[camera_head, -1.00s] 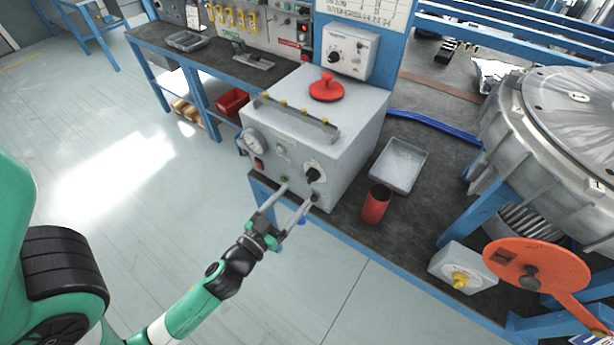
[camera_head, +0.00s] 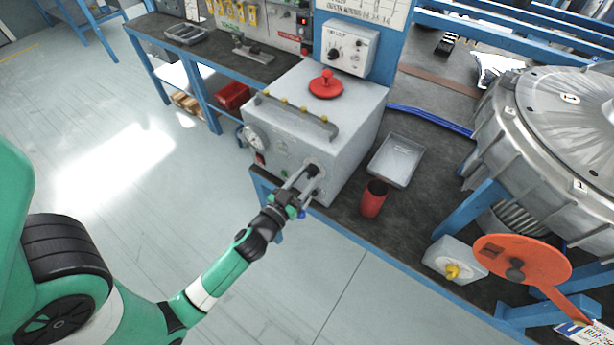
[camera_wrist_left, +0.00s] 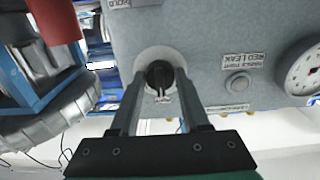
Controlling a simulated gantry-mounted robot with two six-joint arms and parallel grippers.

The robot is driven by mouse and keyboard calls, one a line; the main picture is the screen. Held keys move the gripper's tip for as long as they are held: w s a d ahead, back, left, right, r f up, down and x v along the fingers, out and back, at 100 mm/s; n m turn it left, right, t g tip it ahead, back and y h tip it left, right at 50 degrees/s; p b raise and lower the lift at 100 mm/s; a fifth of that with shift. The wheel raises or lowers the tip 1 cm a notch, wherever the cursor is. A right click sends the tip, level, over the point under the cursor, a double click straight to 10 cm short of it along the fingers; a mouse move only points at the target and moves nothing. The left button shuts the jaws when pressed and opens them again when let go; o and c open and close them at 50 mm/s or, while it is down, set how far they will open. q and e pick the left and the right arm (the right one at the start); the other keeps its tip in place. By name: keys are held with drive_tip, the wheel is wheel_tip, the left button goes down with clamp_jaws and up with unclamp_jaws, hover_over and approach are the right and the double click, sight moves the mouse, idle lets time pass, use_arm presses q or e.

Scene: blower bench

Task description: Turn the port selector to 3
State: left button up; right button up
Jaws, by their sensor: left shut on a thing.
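The black selector knob (camera_head: 313,170) sits on a pale round dial on the front face of the grey box (camera_head: 300,115). My left gripper (camera_head: 302,178) reaches it from the front left, fingers pointing at the panel. In the left wrist view, whose picture is upside down, the gripper's fingers (camera_wrist_left: 159,92) lie on either side of the black knob (camera_wrist_left: 159,74) and are shut on it. The knob's dial marks are too small or covered to read. My right gripper is in no view.
A pressure gauge (camera_head: 256,139) is on the box's left front. A red cup (camera_head: 373,199) and a grey tray (camera_head: 396,160) stand to its right. A yellow knob (camera_head: 453,271) and an orange disc (camera_head: 520,258) are at lower right. The floor in front is clear.

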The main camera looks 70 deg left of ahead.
use_arm(q)
clamp_jaws()
drive_tip(key=shift+m, duration=0.3)
drive_tip(key=m, duration=0.4)
drive_tip(key=shift+r+m+p, duration=0.1)
drive_tip(key=shift+m+p, duration=0.25)
drive_tip(key=shift+m, duration=1.85)
drive_tip(key=o, duration=1)
unclamp_jaws()
drive_tip(key=shift+c, duration=0.2)
